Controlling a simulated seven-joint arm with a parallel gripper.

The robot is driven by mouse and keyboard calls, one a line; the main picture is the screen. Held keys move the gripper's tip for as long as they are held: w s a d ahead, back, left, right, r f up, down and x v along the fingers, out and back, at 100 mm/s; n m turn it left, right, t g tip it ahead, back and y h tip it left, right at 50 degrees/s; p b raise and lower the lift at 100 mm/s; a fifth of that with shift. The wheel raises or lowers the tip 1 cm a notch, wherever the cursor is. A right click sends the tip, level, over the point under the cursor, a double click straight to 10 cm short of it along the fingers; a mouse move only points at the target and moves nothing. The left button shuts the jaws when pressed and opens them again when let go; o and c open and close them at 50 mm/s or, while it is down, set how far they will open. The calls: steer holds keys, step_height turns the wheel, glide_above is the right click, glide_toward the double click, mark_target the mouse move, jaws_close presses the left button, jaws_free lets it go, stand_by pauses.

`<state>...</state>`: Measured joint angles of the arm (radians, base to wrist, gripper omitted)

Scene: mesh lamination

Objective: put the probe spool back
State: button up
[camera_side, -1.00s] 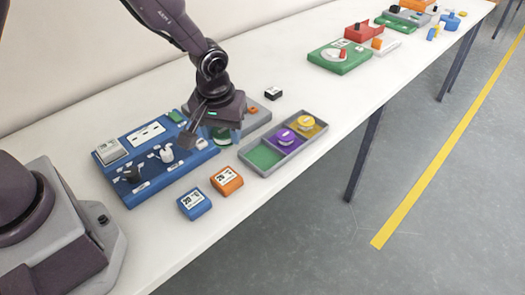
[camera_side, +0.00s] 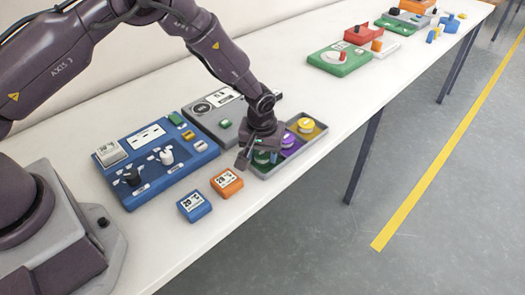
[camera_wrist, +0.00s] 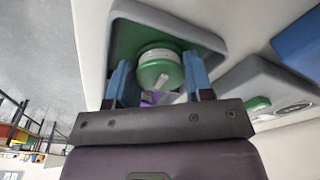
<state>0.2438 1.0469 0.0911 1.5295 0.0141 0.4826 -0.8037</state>
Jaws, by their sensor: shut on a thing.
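A green spool (camera_wrist: 160,72) with a pale label band is between the blue fingers of my gripper (camera_wrist: 157,62) in the wrist view. My gripper (camera_side: 258,162) is shut on it, over the near-left, green compartment of the grey tray (camera_side: 297,155). In the side view the spool (camera_side: 262,158) is partly hidden by my gripper. I cannot tell whether it touches the compartment floor. A purple spool (camera_side: 289,140) sits in the middle compartment and a yellow spool (camera_side: 305,125) in the far one.
A blue panel (camera_side: 180,172) with knobs and a grey panel (camera_side: 205,122) stand left of the tray. A blue block (camera_side: 194,206) and an orange block (camera_side: 227,183) lie in front. Red, green and white devices (camera_side: 340,58) stand farther back. The table's front edge is near the tray.

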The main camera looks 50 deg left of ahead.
steer(key=shift+f, duration=0.1)
steer(key=o, duration=0.7)
step_height(320, 180, up, 12)
steer(key=s+f, duration=0.1)
step_height(320, 180, up, 11)
steer(key=m+t, duration=0.1)
glide_above(261, 157)
steer(key=s+a, duration=0.2)
steer(key=s, duration=0.2)
steer(key=s+a+r+m+t, duration=0.1)
steer(key=s+a+r+m, duration=0.1)
steer(key=s+r, duration=0.2)
steer(key=s+a+r+m+t, duration=0.1)
steer(key=s+r, duration=0.3)
steer(key=s, duration=0.6)
steer(key=s+a+r+m+t, duration=0.1)
steer(key=s+r, duration=0.3)
steer(key=s, duration=0.4)
steer(key=shift+a+r+m+h, duration=0.15)
steer(key=shift+a+m+h, duration=0.25)
steer(key=shift+a+m, duration=0.5)
